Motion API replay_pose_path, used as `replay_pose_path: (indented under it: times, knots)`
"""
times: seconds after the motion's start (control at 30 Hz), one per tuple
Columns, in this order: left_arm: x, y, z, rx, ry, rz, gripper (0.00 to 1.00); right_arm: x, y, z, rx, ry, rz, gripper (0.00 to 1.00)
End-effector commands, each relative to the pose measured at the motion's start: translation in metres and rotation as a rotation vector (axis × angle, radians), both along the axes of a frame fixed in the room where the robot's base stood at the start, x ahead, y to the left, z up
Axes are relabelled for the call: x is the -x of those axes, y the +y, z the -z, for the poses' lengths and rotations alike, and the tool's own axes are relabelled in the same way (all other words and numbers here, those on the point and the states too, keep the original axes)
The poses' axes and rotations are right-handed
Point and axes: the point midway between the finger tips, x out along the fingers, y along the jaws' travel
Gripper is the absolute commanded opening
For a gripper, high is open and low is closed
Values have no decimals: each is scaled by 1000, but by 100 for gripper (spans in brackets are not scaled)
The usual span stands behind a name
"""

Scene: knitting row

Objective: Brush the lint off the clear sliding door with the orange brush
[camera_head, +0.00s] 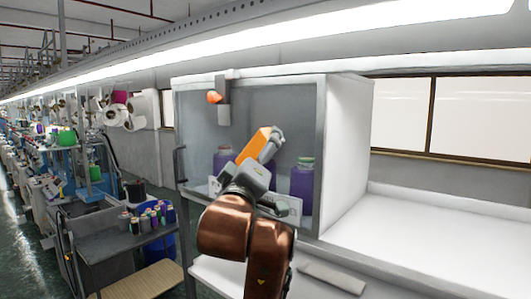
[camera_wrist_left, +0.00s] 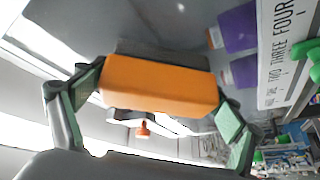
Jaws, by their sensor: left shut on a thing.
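My left gripper (camera_head: 258,158) is shut on the orange brush (camera_head: 252,146) and holds it in front of the clear sliding door (camera_head: 272,108) of a white cabinet. In the left wrist view the brush (camera_wrist_left: 160,86) lies between the green-padded fingers, with its dark bristles (camera_wrist_left: 165,56) on the side toward the grey pane. Whether the bristles touch the pane cannot be told. No lint can be made out on the door. The door's dark handle (camera_head: 180,164) is at its left edge. My right gripper is in neither view.
Purple yarn cones (camera_head: 302,180) stand behind the pane. A grey holder (camera_head: 224,114) with an orange piece (camera_head: 214,97) hangs at the door's upper left. A side table with small spools (camera_head: 146,220) stands left. The white counter (camera_head: 440,235) at right is bare.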

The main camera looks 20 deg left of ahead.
Motion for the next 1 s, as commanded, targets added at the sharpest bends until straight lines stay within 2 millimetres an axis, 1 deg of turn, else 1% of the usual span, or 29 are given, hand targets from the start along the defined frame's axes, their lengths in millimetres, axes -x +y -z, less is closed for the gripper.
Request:
replay_pose_path:
  times: [0.1,0.37,0.7,0.87,1.0]
  knots:
    - [-4,9,0,-1,2,-1,61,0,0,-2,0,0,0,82]
    - [-7,17,0,-1,2,-1,61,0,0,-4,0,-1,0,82]
    - [-15,42,0,0,1,0,61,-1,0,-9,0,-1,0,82]
    - [-17,46,0,-1,2,0,61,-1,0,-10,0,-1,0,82]
    - [-19,53,0,0,3,-1,61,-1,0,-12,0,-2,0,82]
